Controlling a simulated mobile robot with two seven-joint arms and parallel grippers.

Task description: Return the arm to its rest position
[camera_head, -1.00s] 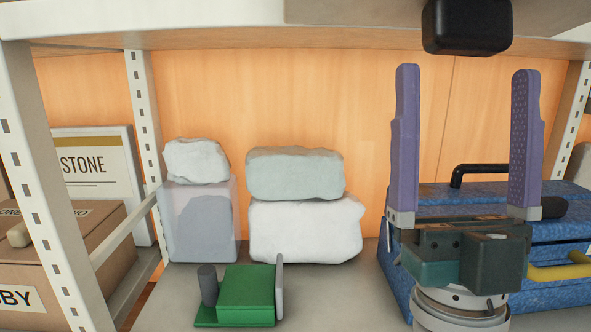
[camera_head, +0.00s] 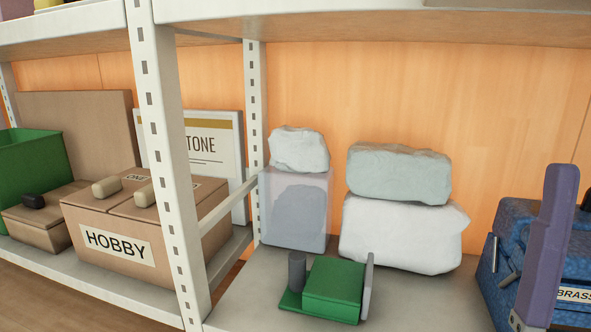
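One purple finger of a gripper (camera_head: 548,245) shows at the right edge of the head view, upright in front of the blue box. It looks like the gripper seen whole in the earlier frame. The other finger and the rest of that arm are outside the frame, so its opening cannot be judged now. No second gripper shows. Nothing is seen held against the visible finger.
A shelf post (camera_head: 168,150) stands left of centre. Right of it are pale stone blocks (camera_head: 400,232), a green block device (camera_head: 333,288) and a blue box (camera_head: 499,275). Left are a HOBBY carton (camera_head: 185,237) and a green bin (camera_head: 35,165).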

